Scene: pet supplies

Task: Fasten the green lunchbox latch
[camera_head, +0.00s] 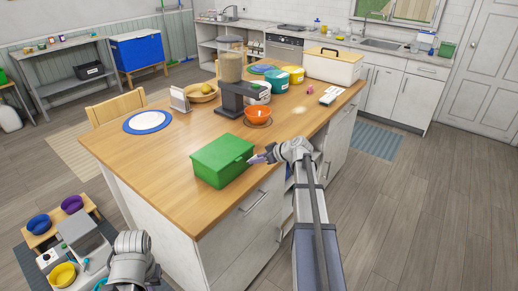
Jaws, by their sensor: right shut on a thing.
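The green lunchbox (222,159) sits on the wooden counter near its front edge, with its lid down. My right gripper (261,157) is at the box's right end, its jaws shut on a small part there, which I take to be the latch. A small purple piece shows at the fingertips; the latch itself is too small and covered to make out. My left arm comes in at the bottom left, bent low beside the counter, and its fingers are not visible.
An orange bowl (258,115) and a dark food dispenser (231,85) stand behind the lunchbox. A blue-rimmed plate (147,122) lies to the left. The counter (150,163) is clear left of the box. A low stand with bowls (62,275) is at the lower left.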

